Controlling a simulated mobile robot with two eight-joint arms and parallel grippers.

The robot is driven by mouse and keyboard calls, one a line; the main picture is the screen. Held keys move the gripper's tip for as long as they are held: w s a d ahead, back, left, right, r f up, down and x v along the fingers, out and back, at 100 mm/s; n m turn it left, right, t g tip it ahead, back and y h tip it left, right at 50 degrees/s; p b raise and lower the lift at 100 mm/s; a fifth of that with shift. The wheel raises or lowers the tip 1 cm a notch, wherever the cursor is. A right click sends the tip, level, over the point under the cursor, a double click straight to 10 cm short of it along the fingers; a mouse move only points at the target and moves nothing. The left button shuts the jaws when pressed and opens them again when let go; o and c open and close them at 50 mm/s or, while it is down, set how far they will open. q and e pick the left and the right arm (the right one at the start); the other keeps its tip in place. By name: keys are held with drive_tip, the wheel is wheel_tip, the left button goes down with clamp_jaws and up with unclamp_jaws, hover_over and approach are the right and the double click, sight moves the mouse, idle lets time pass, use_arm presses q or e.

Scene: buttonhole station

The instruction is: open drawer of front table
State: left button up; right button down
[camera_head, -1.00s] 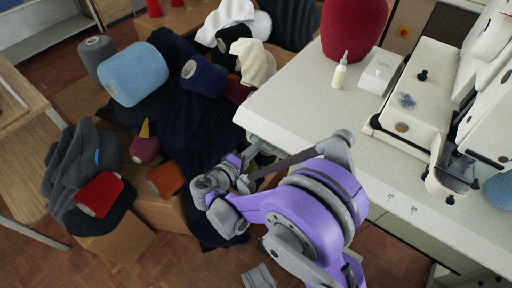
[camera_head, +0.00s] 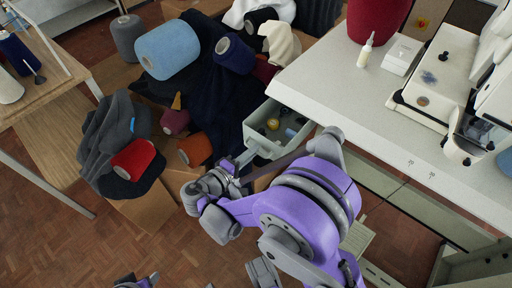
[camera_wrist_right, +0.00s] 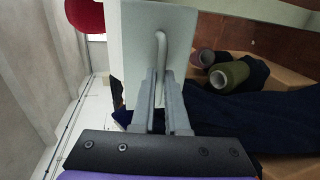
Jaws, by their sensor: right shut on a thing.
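The front table (camera_head: 405,130) has a light grey top and fills the right side of the head view. Its drawer (camera_head: 250,134) stands open at the table's left end, and small items lie inside. My right gripper (camera_head: 237,163) is at the drawer's front. In the right wrist view the gripper (camera_wrist_right: 161,88) is shut on the curved metal handle (camera_wrist_right: 161,45) of the pale drawer front (camera_wrist_right: 136,35). A purple and grey part of my own body shows at the bottom edge of the head view; my left gripper's fingers do not show.
Boxes with dark cloth (camera_head: 205,115) and yarn cones, including a blue cone (camera_head: 167,50) and an orange cone (camera_head: 194,149), crowd the space beside the drawer. A wooden table (camera_head: 50,125) stands at the left. The parquet floor in front is clear.

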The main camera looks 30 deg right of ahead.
drive_tip(key=shift+f+v, duration=0.15)
drive_tip(key=shift+v, duration=0.55)
drive_tip(key=shift+f+v, duration=0.15)
drive_tip(key=shift+v, duration=0.55)
drive_tip(key=c, duration=0.9)
unclamp_jaws()
drive_tip(key=shift+a, duration=0.1)
drive_tip(key=shift+c, duration=0.2)
drive_tip(key=p+v, duration=0.2)
drive_tip(key=v, duration=0.8)
drive_tip(key=shift+s+a, duration=0.2)
drive_tip(key=shift+a, duration=0.15)
drive_tip(key=shift+d+r, duration=0.1)
drive_tip(key=shift+d, duration=0.05)
